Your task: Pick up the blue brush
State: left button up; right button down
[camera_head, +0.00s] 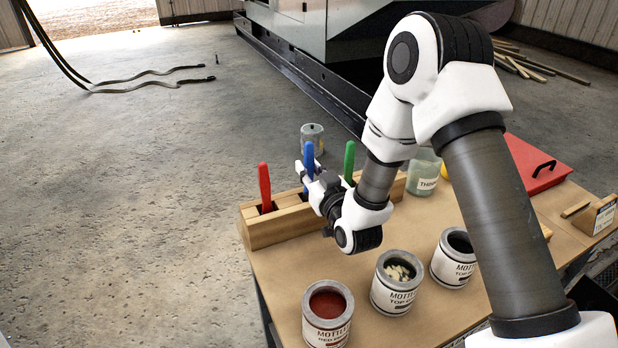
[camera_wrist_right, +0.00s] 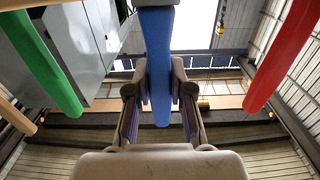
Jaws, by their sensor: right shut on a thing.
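The blue brush (camera_head: 309,158) stands upright at the wooden rack (camera_head: 262,234), between a red-handled brush (camera_head: 264,186) and a green-handled brush (camera_head: 349,158). My right gripper (camera_head: 306,178) is shut on its blue handle. In the right wrist view the blue handle (camera_wrist_right: 157,55) runs between the two fingers of my right gripper (camera_wrist_right: 158,88). The lower part of the blue brush is hidden by the gripper and rack, so I cannot tell whether it is still seated. My left gripper is not in view.
Paint cans with red paint (camera_head: 328,306), pale pieces (camera_head: 397,283) and a dark inside (camera_head: 454,260) stand along the table front. A thinner container (camera_head: 423,173) and red box (camera_head: 535,165) lie right, partly behind my arm.

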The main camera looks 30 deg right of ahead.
notch_tip(320, 180, up, 16)
jog(key=shift+f+p, duration=0.1)
jog(key=shift+p, duration=0.85)
